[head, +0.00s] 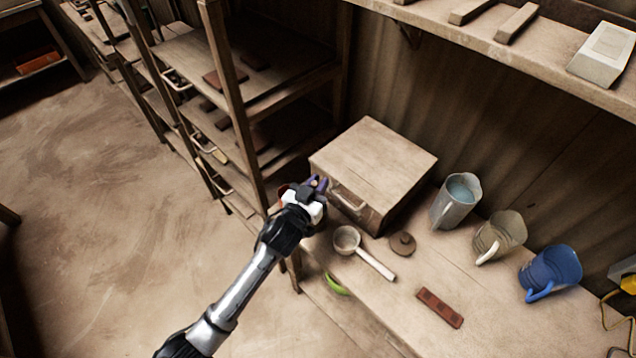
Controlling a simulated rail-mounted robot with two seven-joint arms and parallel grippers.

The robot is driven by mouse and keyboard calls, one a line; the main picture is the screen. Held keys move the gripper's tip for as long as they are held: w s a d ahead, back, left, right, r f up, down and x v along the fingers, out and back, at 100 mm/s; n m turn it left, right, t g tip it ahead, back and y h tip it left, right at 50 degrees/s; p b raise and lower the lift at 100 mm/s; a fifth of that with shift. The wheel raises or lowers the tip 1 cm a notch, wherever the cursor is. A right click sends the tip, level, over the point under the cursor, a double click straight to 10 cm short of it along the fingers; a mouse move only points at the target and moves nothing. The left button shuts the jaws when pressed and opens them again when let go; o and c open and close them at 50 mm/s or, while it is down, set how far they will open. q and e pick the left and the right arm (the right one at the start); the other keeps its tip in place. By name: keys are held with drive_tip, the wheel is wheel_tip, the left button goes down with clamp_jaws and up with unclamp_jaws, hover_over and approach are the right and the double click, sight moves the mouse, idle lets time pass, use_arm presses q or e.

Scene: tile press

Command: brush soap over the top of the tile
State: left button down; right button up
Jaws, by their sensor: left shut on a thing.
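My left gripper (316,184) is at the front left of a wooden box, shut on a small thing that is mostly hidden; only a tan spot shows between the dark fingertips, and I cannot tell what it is. A flat reddish-brown bar (440,307), perhaps the tile, lies on the bench with its top bare to view. A green curved thing (336,284) sits at the bench's front edge; I cannot tell if it holds soap. No brush can be made out. My right gripper is not in view.
The wooden box (374,160) with a front handle stands on the bench (500,325). A ladle (348,240), a round brown lid (402,243), a grey jug (456,202), a beige jug (500,236) and a blue jug (551,272) stand around it. A shelf rack (225,75) rises at left.

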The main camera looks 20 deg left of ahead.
use_arm(q)
drive_tip(key=shift+f, duration=0.35)
idle(0.9)
drive_tip(key=shift+f, duration=0.2)
idle(0.7)
drive_tip(key=shift+r, duration=0.1)
wheel_tip(320, 180, up, 7)
drive_tip(key=p, duration=0.7)
idle(0.9)
